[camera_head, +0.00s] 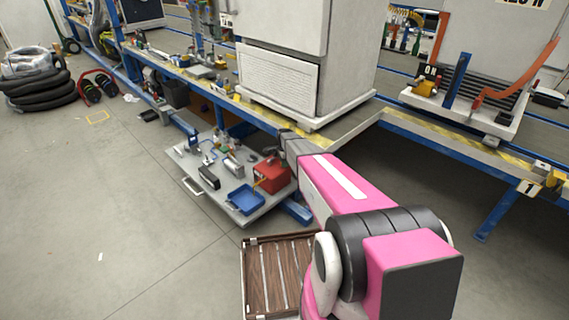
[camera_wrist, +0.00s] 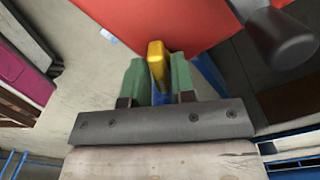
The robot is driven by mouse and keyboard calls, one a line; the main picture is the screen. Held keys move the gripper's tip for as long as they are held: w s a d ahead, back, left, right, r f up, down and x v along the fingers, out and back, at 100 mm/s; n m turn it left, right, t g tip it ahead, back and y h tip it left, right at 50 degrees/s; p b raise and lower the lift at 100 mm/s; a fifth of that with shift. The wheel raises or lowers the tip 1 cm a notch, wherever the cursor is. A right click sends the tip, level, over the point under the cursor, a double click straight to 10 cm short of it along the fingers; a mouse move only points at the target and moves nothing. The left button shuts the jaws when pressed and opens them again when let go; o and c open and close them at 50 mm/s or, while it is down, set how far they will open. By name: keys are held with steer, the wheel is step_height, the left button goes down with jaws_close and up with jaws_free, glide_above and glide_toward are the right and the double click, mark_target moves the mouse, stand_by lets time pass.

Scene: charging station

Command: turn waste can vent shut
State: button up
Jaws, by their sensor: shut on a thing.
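The red waste can (camera_head: 271,176) stands on a pale grey low board beneath the workbench, close to the end of my arm. In the wrist view the can (camera_wrist: 205,22) fills the top middle. A yellow piece (camera_wrist: 155,50), apparently its vent, lies between the two green fingers of my gripper (camera_wrist: 158,72). The fingers are shut on it. The fingers hide its lower part, so how far the vent is turned cannot be told. In the head view my fingertips are not clearly seen.
A blue tray (camera_head: 245,200) lies just left of the can, with small tools on the board (camera_head: 205,190). A wooden slatted crate (camera_head: 268,270) is on the floor in front. A white cabinet (camera_head: 275,75) stands above.

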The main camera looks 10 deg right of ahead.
steer(key=m, duration=0.6)
steer(key=shift+m, duration=0.3)
steer(key=m, duration=0.5)
steer(key=shift+m, duration=0.3)
steer(key=o, duration=0.7)
steer(key=shift+o, duration=0.2)
steer(key=shift+r, duration=0.1)
step_height(320, 180, up, 11)
steer(key=shift+f, duration=0.2)
